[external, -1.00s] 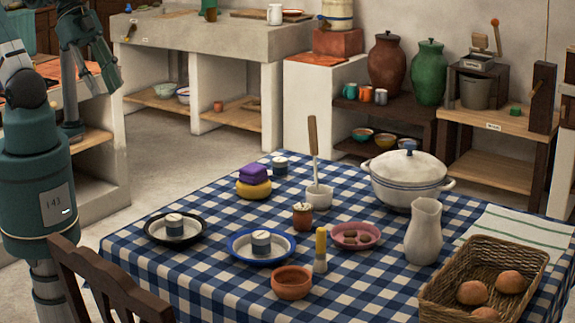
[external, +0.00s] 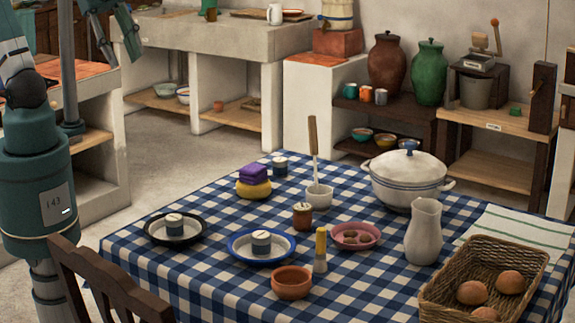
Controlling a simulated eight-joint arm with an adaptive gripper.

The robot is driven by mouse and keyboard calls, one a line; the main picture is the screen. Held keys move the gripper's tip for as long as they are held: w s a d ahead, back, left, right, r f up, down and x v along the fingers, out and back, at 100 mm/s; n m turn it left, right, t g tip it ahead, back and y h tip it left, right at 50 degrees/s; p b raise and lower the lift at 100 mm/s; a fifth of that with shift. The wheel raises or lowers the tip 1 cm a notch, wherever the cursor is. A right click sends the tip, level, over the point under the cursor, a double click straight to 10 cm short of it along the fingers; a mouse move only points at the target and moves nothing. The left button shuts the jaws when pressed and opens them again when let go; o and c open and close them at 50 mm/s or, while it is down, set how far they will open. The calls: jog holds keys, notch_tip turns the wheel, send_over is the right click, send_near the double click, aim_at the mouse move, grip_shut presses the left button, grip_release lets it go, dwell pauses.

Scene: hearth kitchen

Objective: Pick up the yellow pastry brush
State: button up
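The yellow pastry brush (external: 321,248) stands upright on the checked tablecloth, with its yellow handle up and its pale head down. It is just behind and right of a terracotta bowl (external: 291,284) and right of the blue-rimmed plate (external: 238,257). My gripper (external: 121,48) is at the upper left, high up and far from the brush, partly cut by the top edge. Its two fingers show apart with nothing between them.
A pink plate (external: 372,236), a small brown jar (external: 302,222) and a white jug (external: 424,232) stand near the brush. A bread basket (external: 440,292) is at the right. A wooden chair (external: 103,277) is at the table's front left.

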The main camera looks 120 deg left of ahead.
jog(key=w+a+r+m+g, duration=0.25)
jog(key=w+r+m, duration=0.2)
jog(key=w, duration=0.85)
jog(key=m+g, duration=0.4)
jog(key=m, duration=0.5)
send_over(322, 229)
notch_tip(322, 229, down, 10)
jog(key=shift+m, duration=0.25)
notch_tip(322, 229, down, 33)
jog(key=shift+r, duration=0.1)
jog(key=shift+f, duration=0.5)
jog(key=shift+f, duration=1.25)
jog(key=shift+f, duration=0.1)
